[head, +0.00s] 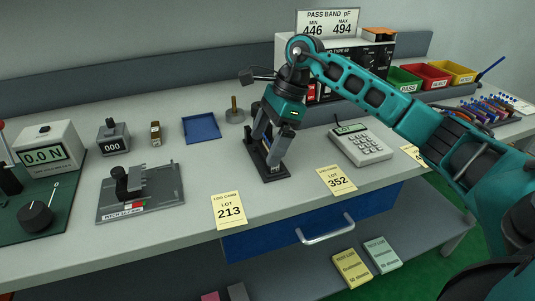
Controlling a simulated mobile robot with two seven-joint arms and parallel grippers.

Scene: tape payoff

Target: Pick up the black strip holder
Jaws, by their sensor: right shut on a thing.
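The black strip holder (269,173) stands on the grey bench, left of the calculator-like keypad. It has a flat dark base and an upright part. My right gripper (268,148) reaches down over it from above, with its fingers closed on its upper part. The gripper hides part of the holder. The base looks to be on or very close to the bench top; I cannot tell whether there is a gap. My left gripper is not in view.
A white keypad device (362,146) stands right of the holder. Yellow lot cards (229,211) lie along the front edge. A blue tray (201,128) and a grey disc with a post (235,115) are behind left. A grey fixture plate (140,192) lies left. Bench is clear between plate and holder.

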